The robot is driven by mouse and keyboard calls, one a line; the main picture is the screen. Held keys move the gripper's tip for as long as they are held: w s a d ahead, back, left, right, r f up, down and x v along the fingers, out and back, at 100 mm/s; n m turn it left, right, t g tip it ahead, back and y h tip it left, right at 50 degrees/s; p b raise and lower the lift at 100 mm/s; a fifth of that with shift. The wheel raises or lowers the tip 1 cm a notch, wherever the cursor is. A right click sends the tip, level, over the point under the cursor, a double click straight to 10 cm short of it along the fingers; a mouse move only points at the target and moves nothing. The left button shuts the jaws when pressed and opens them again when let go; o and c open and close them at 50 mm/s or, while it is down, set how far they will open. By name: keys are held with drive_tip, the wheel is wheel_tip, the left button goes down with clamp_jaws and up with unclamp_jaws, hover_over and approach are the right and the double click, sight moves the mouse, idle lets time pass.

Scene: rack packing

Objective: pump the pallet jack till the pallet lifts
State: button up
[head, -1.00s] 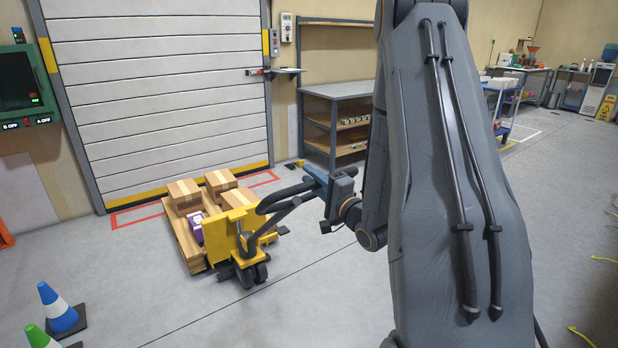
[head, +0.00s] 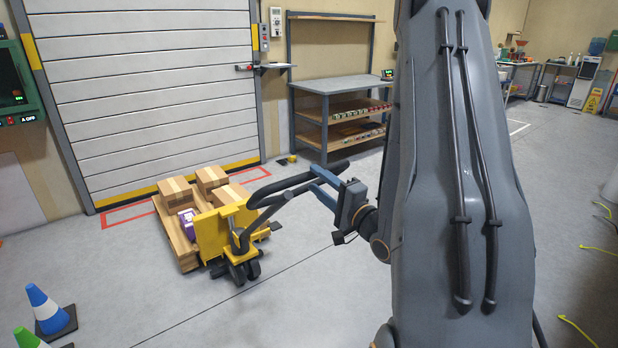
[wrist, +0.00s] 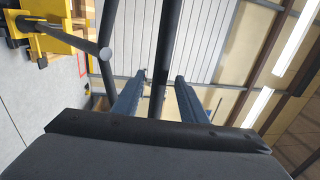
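The yellow pallet jack (head: 210,232) stands with its front end under the wooden pallet (head: 172,238) by the shutter door. I cannot tell a gap under the pallet. The jack's dark looped handle (head: 275,188) slants up to the right toward my arm. My gripper (head: 318,187) is at the handle's upper end. In the wrist view its two blue fingers (wrist: 158,82) stand apart. A dark handle bar (wrist: 168,45) runs between them in that picture, with gaps showing on both sides. Whether the fingers touch the handle is not clear.
Several cardboard boxes (head: 211,178) and a purple box (head: 187,222) ride on the pallet. Cones, one blue and white (head: 46,306), stand at lower left. A workbench with shelves (head: 335,87) is at the back.

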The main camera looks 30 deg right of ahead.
drive_tip(key=shift+s, duration=0.45)
drive_tip(key=shift+d, duration=0.1)
drive_tip(key=p, duration=0.3)
drive_tip(key=shift+w+r+g, duration=0.1)
drive_tip(key=shift+r+g, duration=0.2)
drive_tip(key=shift+r, duration=0.1)
drive_tip(key=g+p, duration=0.1)
drive_tip(key=p, duration=0.3)
drive_tip(key=g+p, duration=0.1)
drive_tip(key=p, duration=0.3)
drive_tip(key=r+g+p, duration=0.1)
drive_tip(key=p, duration=0.3)
drive_tip(key=shift+w+d, duration=0.25)
drive_tip(key=shift+d, duration=0.1)
drive_tip(key=shift+f+p, duration=0.15)
drive_tip(key=shift+p, duration=0.2)
drive_tip(key=shift+w, duration=0.1)
drive_tip(key=p+x, duration=0.2)
drive_tip(key=x, duration=0.5)
drive_tip(key=shift+w+f, duration=0.3)
drive_tip(key=shift+w, duration=0.05)
